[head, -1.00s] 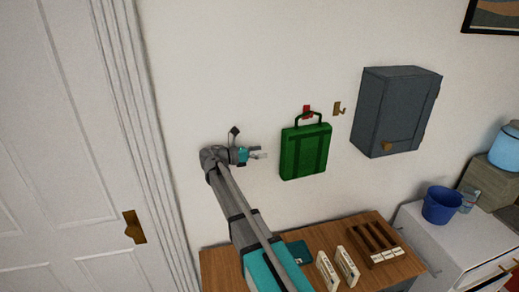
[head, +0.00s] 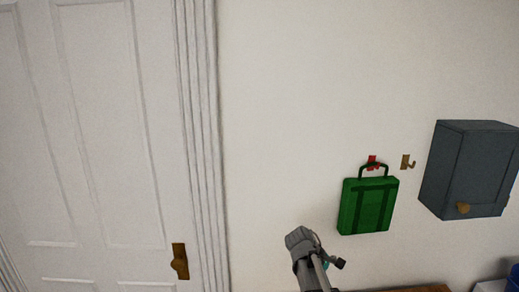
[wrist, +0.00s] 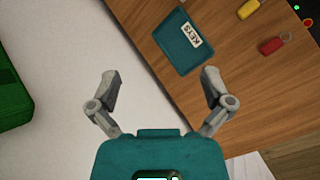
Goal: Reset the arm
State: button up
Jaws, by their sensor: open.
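My gripper shows in the wrist view (wrist: 160,88) with its two grey fingers wide apart and nothing between them. It points down over the edge of a wooden table top (wrist: 222,75). In the head view my arm's end is low in the middle, below and left of the green bag; the fingers are mostly hidden there.
A green bag (head: 368,207) hangs by its handle at a red hook (head: 372,161); a brass hook (head: 407,161) beside it is empty. A grey wall cabinet (head: 466,170) is at right, a white door (head: 100,140) at left. A teal tray labelled KEYS (wrist: 179,50) lies on the table, near a red tag (wrist: 271,46).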

jog(key=s+a+f+m+y+b, duration=0.3)
jog(key=s+a+f+m+y, duration=0.3)
jog(key=s, duration=0.5)
notch_tip(320, 180, down, 2)
jog(key=m+y, duration=0.2)
jog(key=m, duration=0.1)
jog(key=shift+a+f+m, duration=0.15)
jog(key=shift+a+m, duration=0.15)
jog(key=shift+a, duration=0.1)
